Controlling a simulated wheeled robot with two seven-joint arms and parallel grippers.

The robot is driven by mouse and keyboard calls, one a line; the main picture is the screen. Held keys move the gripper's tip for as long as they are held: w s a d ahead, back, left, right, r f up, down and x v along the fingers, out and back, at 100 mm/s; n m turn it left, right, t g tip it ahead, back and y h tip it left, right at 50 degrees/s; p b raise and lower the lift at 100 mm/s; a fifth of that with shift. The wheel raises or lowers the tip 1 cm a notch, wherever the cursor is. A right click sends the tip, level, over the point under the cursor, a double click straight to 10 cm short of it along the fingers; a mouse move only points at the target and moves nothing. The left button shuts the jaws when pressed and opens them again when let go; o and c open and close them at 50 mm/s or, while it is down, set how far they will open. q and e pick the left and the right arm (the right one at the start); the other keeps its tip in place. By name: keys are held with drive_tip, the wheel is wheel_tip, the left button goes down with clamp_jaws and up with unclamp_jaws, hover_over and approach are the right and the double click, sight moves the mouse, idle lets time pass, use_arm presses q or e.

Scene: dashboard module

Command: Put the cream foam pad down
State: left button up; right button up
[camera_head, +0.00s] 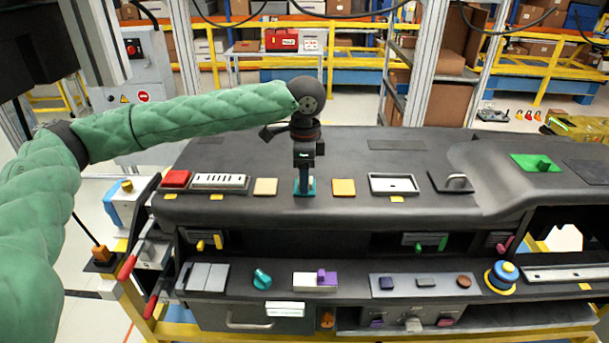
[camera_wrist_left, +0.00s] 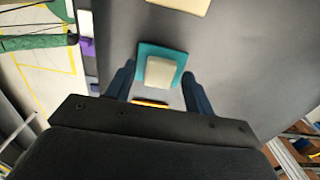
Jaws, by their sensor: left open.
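The cream foam pad (camera_wrist_left: 160,72) sits on a teal square (camera_wrist_left: 176,50) in the left wrist view, slightly turned on it, with teal showing around it. My left gripper (camera_wrist_left: 158,82) is open, its two blue fingers on either side of the pad with gaps between. In the head view my left gripper (camera_head: 304,184) points straight down at the teal square (camera_head: 313,188) on the dashboard top and hides the cream pad. My right gripper is not in view.
The dashboard top (camera_head: 350,150) behind is mostly clear.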

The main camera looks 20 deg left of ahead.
use_arm(q)
wheel_tip(320, 180, up, 12)
drive_tip(key=b, duration=0.3)
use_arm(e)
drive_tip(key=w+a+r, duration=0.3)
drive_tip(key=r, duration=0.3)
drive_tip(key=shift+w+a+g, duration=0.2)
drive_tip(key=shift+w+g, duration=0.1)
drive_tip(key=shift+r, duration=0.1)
